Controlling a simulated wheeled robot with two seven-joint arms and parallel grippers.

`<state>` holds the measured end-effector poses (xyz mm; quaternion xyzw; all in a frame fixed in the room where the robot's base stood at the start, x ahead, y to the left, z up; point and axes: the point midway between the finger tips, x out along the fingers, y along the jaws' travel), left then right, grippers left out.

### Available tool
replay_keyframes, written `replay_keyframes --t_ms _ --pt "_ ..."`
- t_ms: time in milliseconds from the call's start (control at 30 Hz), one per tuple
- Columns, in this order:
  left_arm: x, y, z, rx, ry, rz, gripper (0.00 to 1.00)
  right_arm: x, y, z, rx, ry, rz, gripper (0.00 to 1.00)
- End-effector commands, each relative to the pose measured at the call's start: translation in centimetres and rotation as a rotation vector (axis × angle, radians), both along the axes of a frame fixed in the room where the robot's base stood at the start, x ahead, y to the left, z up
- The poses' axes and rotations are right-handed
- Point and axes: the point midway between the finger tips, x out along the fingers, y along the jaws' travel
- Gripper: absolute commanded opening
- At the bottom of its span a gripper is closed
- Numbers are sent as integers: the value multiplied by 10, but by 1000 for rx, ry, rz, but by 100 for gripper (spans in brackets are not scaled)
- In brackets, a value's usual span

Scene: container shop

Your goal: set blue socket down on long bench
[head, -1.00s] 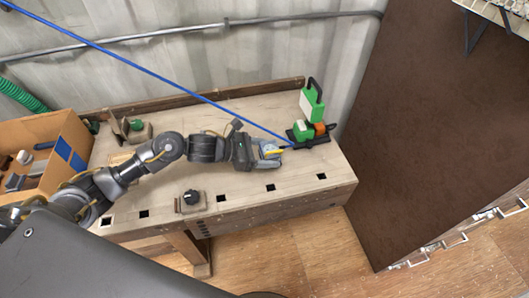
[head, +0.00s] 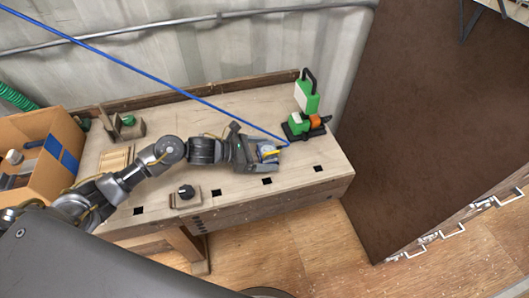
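The long bench (head: 335,166) runs along the corrugated wall, with a light wooden top and several square holes near its front edge. My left gripper (head: 268,151) reaches in from the left and is low over the right half of the bench. A small blue and pale piece with a yellow part shows at its fingertips. This appears to be the blue socket (head: 268,148), held between the fingers and mostly hidden by them. I cannot tell whether it touches the bench top. My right gripper is not in view.
A green tool on a black base (head: 305,98) stands just beyond my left gripper. A small block with a black knob (head: 186,194) sits near the front edge. A cardboard box (head: 30,130) is at the left. A blue line (head: 150,74) crosses the view. A brown panel (head: 430,110) is right.

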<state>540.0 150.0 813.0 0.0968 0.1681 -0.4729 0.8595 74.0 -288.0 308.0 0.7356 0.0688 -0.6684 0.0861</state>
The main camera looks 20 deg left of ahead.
Motion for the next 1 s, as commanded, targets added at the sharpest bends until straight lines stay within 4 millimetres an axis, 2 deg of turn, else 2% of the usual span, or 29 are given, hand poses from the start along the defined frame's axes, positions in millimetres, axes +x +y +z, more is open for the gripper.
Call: replay_keyframes --t_ms 267,367,800,1000 --pt "0 0 3 0 0 0 87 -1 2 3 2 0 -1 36" --pt "-5 8 3 0 0 1 87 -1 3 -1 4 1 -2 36" --pt "-48 76 35 3 1 0 87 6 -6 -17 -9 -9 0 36" --pt "-58 91 44 0 2 -1 87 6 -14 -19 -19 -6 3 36"
